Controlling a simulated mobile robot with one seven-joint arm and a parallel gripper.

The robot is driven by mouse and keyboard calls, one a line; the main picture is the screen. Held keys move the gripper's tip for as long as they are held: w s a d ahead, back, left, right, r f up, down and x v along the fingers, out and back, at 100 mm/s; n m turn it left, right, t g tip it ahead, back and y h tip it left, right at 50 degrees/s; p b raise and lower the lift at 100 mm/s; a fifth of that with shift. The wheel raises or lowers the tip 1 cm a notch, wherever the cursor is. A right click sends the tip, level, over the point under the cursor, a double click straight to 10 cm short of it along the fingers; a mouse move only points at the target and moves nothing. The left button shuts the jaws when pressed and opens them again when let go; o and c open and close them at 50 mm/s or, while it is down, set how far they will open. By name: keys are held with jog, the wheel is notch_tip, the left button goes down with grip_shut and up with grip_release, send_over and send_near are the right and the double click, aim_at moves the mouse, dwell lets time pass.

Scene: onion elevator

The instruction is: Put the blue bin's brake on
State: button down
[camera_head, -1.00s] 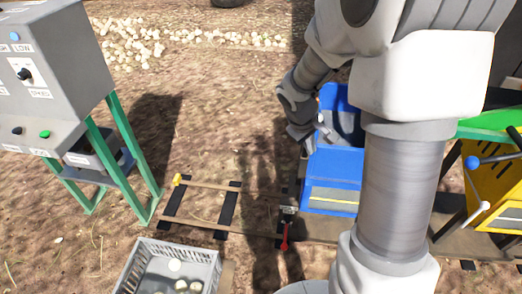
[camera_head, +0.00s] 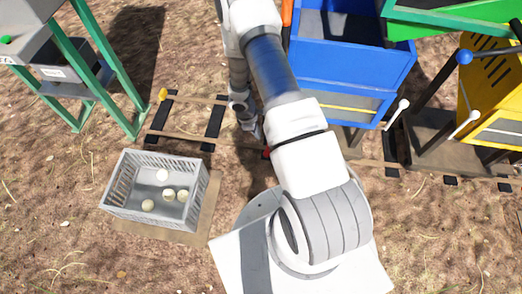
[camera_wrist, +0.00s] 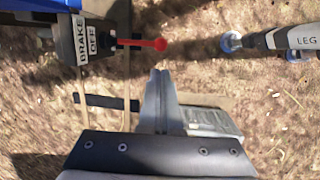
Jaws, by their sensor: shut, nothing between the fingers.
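The blue bin (camera_head: 350,62) stands on the rail at the top centre of the head view, partly behind my arm. A corner of it shows at the top left of the wrist view (camera_wrist: 38,5). Its red brake lever (camera_wrist: 142,43) sticks out sideways beside a plate (camera_wrist: 84,42) reading BRAKE OFF. In the head view only a small bit of red (camera_head: 266,153) shows by my gripper. My gripper (camera_wrist: 160,75) is shut and empty. In the wrist view its tips lie just below the red knob, with a small apparent gap; whether they touch is unclear.
A grey crate (camera_head: 115,203) with several onions stands at lower left. Rail track (camera_head: 180,138) runs left from the bin. The green-legged control stand (camera_head: 112,80) is at upper left. Open dirt lies in front.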

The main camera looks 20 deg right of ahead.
aim_at(265, 153)
jog(key=b+x, duration=0.4)
jog(key=x, duration=1)
jog(key=shift+s+f, duration=0.15)
jog(key=shift+f, duration=0.05)
jog(key=b+x, duration=0.2)
jog(key=b, duration=0.1)
jog(key=shift+a, duration=0.25)
jog(key=shift+r, duration=0.15)
jog(key=shift+p+v, duration=0.8)
jog(key=shift+v, duration=0.35)
jog(key=s+p+v, duration=0.1)
jog(key=p+v, duration=0.3)
jog(key=v, duration=0.9)
jog(key=shift+a, duration=0.4)
